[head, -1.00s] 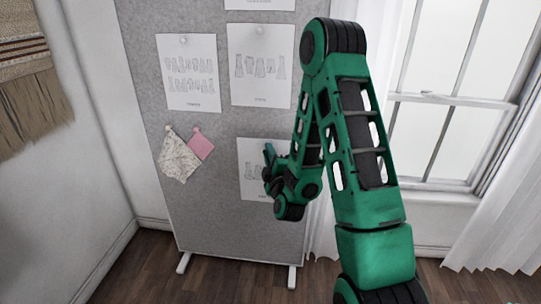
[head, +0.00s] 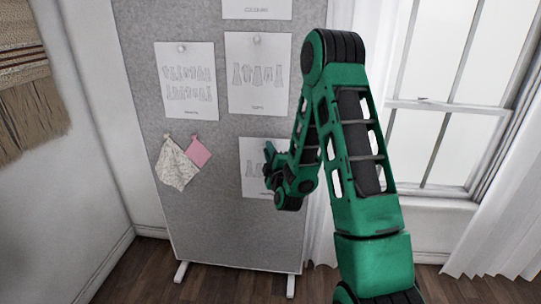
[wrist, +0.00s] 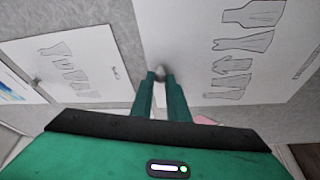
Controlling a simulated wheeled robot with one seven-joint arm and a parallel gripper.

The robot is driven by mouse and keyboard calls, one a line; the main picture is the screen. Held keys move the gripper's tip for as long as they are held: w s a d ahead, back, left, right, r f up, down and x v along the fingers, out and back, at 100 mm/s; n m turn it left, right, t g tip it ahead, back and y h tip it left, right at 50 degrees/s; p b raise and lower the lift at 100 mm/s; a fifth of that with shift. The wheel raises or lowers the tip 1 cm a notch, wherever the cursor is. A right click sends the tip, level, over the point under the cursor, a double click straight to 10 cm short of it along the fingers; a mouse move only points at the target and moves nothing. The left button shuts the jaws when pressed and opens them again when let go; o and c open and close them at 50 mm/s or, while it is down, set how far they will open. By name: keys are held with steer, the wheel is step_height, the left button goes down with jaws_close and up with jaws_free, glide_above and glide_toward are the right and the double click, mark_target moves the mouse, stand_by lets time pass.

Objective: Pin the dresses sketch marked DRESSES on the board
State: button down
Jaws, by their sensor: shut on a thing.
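A white sketch sheet (head: 252,180) with garment outlines is at the lower right of the grey board (head: 215,220), partly hidden by my arm. My gripper (head: 270,152) is at this sheet, in front of the board. The sheet's label is too small to read. I cannot tell whether the sheet and pin touch the board.
Other sheets (head: 186,95) (head: 258,95) (head: 257,9) are on the board above. A patterned swatch (head: 176,168) and a pink swatch (head: 198,151) hang at left. A window (head: 440,130) and curtain (head: 500,230) are at right. The board's lower middle is bare.

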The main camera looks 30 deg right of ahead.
steer(key=shift+w+d, duration=0.85)
steer(key=shift+w, duration=0.25)
steer(key=shift+w+d, duration=0.8)
steer(key=shift+w, duration=0.25)
steer(key=shift+w+d, duration=0.2)
steer(key=c, duration=1.6)
jaws_free()
steer(key=shift+c, duration=0.2)
steer(key=shift+s, duration=0.1)
steer(key=v, duration=1)
steer(key=shift+s+a+f, duration=0.15)
steer(key=shift+s, duration=0.05)
steer(key=shift+w, duration=0.1)
